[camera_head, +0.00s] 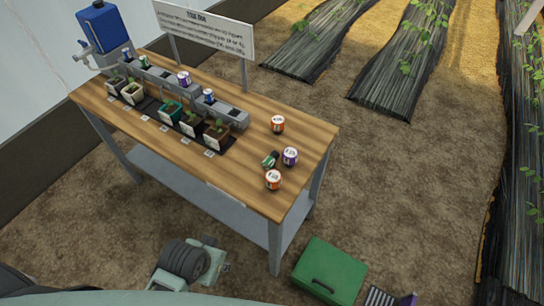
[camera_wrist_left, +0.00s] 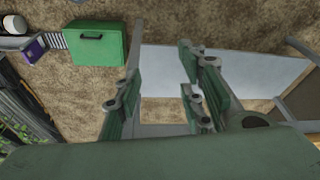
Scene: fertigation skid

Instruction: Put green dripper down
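A small green-labelled dripper (camera_head: 270,159) lies tipped on its side near the table's right end. A purple-labelled can (camera_head: 290,156) stands just right of it. Orange-labelled cans stand behind (camera_head: 278,124) and in front (camera_head: 273,180). Another green-marked dripper (camera_head: 144,62) sits at the far left of the grey rail (camera_head: 222,106). In the left wrist view my left gripper (camera_wrist_left: 163,92) has its fingers spread, with nothing between them, below the tabletop beside the table's legs and shelf. My right gripper is not visible.
The wooden table (camera_head: 250,181) carries several potted seedlings on a black mat and a blue tank (camera_head: 102,25) at its far left. A sign (camera_head: 205,28) stands behind. A green case (camera_head: 330,270) lies on the soil by the table's right leg. Planted rows lie beyond.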

